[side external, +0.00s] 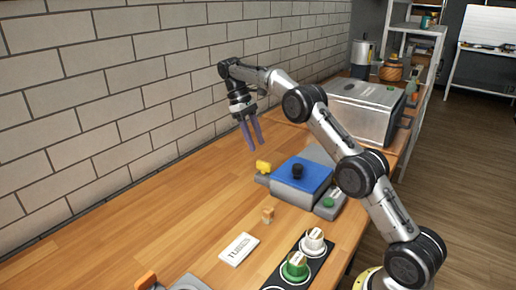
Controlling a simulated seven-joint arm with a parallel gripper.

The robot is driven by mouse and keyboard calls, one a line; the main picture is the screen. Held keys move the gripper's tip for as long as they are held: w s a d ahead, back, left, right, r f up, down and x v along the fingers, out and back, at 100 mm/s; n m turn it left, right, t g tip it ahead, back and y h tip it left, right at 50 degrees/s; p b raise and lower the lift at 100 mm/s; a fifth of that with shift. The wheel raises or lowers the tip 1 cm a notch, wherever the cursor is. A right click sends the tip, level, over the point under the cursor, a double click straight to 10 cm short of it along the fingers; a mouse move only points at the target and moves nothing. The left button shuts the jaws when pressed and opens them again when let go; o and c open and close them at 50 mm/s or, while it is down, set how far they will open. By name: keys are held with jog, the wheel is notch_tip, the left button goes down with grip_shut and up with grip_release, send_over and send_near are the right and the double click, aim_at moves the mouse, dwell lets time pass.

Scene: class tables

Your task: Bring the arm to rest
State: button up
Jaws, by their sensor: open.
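My gripper (252,146) hangs in the air over the wooden table (165,200), left of the metal box and behind the blue-topped device. Its two purple fingers point down and stand apart, with nothing between them. My arm reaches from its base at the lower right up over the table and bends down at the wrist. The gripper touches nothing that I can see.
A grey device with a blue top (312,174) and black knob stands below the gripper. A yellow piece (263,167) sits beside it. A white label card (239,249), a small wooden piece (268,215), a white knob (313,240) and a green knob (295,267) are nearer. A metal box (362,112) stands behind. The table's left is clear.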

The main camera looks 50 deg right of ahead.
jog(key=shift+w+r, duration=0.1)
jog(key=shift+r, duration=0.2)
